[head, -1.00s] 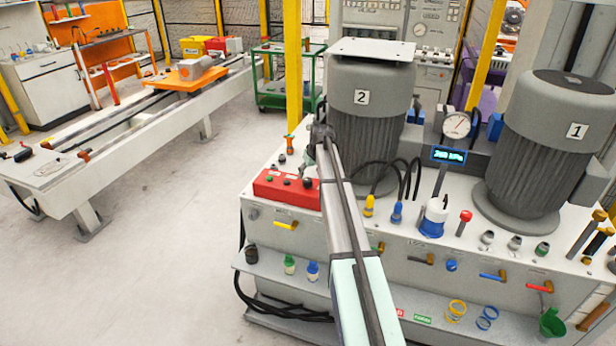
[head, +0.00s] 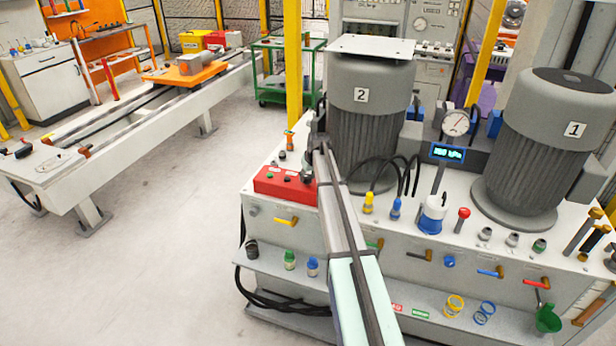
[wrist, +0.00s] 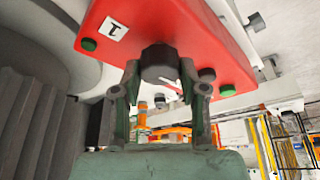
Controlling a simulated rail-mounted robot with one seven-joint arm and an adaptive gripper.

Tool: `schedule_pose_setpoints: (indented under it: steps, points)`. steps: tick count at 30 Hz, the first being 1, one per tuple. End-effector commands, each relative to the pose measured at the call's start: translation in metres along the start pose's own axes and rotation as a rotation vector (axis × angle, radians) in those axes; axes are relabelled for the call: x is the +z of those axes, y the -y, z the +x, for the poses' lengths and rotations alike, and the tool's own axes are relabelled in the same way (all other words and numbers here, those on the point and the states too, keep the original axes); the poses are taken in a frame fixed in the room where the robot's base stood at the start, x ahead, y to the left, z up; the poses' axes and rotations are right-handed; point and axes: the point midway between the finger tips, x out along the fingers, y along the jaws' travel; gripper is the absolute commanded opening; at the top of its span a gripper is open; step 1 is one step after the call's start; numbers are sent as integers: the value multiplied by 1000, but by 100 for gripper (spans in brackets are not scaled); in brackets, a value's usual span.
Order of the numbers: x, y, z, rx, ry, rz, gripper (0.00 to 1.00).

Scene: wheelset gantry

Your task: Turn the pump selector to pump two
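The red control box (head: 282,186) sits on the white bench left of the pump marked 2 (head: 372,100). In the wrist view the red box (wrist: 205,28) bears a black selector knob (wrist: 159,62) and a label (wrist: 114,28) reading 1, upside down. The knob's pointing direction is unclear.
The pump marked 1 (head: 548,140), a gauge (head: 456,122) and a blue display (head: 447,153) stand to the right. Cables (head: 402,175) rise beside pump 2. The floor at left is open.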

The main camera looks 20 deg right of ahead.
Motion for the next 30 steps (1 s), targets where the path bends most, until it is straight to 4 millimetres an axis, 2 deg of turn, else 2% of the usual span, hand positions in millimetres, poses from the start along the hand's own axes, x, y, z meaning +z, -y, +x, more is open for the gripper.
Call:
schedule_pose_setpoints:
  steps: [14,30]
  points:
    - [2,1,3,38,1,89,8]
    - [0,4,4,215,0,514,8]
